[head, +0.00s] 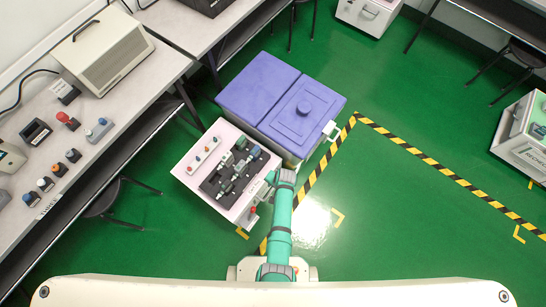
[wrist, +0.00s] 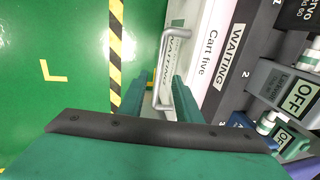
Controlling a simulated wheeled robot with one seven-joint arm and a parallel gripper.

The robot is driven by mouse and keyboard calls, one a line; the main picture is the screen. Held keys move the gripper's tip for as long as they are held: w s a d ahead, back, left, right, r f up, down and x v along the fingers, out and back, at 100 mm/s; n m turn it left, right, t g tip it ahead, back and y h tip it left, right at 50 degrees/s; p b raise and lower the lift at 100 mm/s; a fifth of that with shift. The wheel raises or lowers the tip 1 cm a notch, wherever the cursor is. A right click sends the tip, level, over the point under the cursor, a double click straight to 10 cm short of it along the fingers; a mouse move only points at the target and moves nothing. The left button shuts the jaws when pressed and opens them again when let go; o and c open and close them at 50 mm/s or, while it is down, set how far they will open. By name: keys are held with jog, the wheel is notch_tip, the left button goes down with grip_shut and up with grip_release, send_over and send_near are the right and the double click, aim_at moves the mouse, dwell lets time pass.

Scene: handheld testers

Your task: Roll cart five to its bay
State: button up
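Cart five (head: 183,171) is a pale cart with a dark insert of devices on top, standing left of my arm in the head view. The wrist view shows its side (wrist: 206,55), with a "Cart five" label and "WAITING" tags. A pale metal handle (wrist: 157,65) sticks out from that side. My gripper (wrist: 158,88) is open, with one green finger on each side of the handle and gaps visible. In the head view my gripper (head: 271,183) is at the cart's right edge, its fingertips hard to make out.
A purple-topped bin cart (head: 262,88) stands right behind cart five. Black-yellow floor tape (head: 440,170) bounds open green floor on the right, with a yellow corner mark (head: 338,217). Another cart (head: 524,142) stands far right. A workbench (head: 110,115) and stool (head: 103,203) are left.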

aim_at(272, 190)
jog(key=shift+w+a+f, duration=0.1)
jog(key=shift+a+f, duration=0.05)
jog(key=shift+f, duration=0.8)
jog(key=shift+w+a+f, duration=0.1)
jog(key=shift+w+f, duration=0.05)
jog(key=shift+f, duration=0.75)
jog(key=shift+w+a+f, duration=0.1)
jog(key=shift+a+f, duration=0.05)
jog(key=shift+f, duration=0.8)
grip_shut()
